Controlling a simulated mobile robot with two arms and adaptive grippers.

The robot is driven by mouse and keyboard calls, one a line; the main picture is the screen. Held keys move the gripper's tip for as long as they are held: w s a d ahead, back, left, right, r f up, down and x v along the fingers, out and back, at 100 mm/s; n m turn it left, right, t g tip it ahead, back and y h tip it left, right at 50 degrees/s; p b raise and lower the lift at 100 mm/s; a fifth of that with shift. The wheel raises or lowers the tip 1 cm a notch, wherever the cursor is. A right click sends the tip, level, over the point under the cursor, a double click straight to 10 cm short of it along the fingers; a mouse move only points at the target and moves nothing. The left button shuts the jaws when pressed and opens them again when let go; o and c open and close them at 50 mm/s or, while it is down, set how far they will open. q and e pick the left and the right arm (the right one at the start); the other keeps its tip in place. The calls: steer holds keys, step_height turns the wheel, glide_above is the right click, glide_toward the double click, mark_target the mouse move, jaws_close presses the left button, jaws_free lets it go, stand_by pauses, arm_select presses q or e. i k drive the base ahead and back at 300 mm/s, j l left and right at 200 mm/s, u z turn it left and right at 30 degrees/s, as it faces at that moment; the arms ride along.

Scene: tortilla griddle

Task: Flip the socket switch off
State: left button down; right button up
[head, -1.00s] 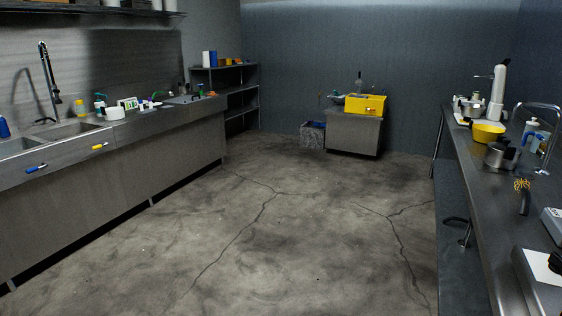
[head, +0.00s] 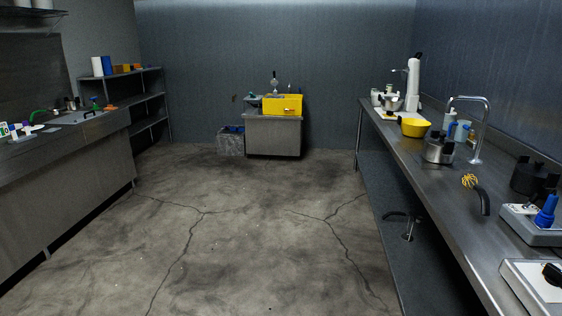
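I cannot make out a socket switch for certain in the head view. A small dark brown fitting (head: 234,98) is on the back wall, left of the yellow box, too small to identify. On the right counter (head: 400,160), a pale box with a black knob (head: 552,274) is cut off by the right edge. Behind it, a grey-white device (head: 528,226) has a blue object (head: 546,212) on it. Neither of my grippers is in view.
The cracked concrete floor (head: 230,250) is clear in the middle. A sink counter (head: 60,180) runs along the left. A metal cabinet (head: 272,137) with a yellow box (head: 283,105) stands at the back, beside a grey bin (head: 231,142). Shelves (head: 125,103) fill the back left corner.

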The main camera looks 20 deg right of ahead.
mark_target(535, 197)
steer(key=i+l+z, duration=0.15)
steer(key=i+z, duration=0.65)
steer(key=i, duration=0.15)
steer(key=i+j+z, duration=0.25)
steer(key=i+z, duration=0.45)
steer(key=z, duration=0.15)
steer(key=i+j+z, duration=0.15)
steer(key=z, duration=0.3)
steer(key=i+j+z, duration=0.25)
steer(key=z, duration=0.2)
steer(key=i+j+z, duration=0.3)
steer(key=z, duration=0.15)
steer(key=i+j+z, duration=0.15)
steer(key=j+z, duration=0.3)
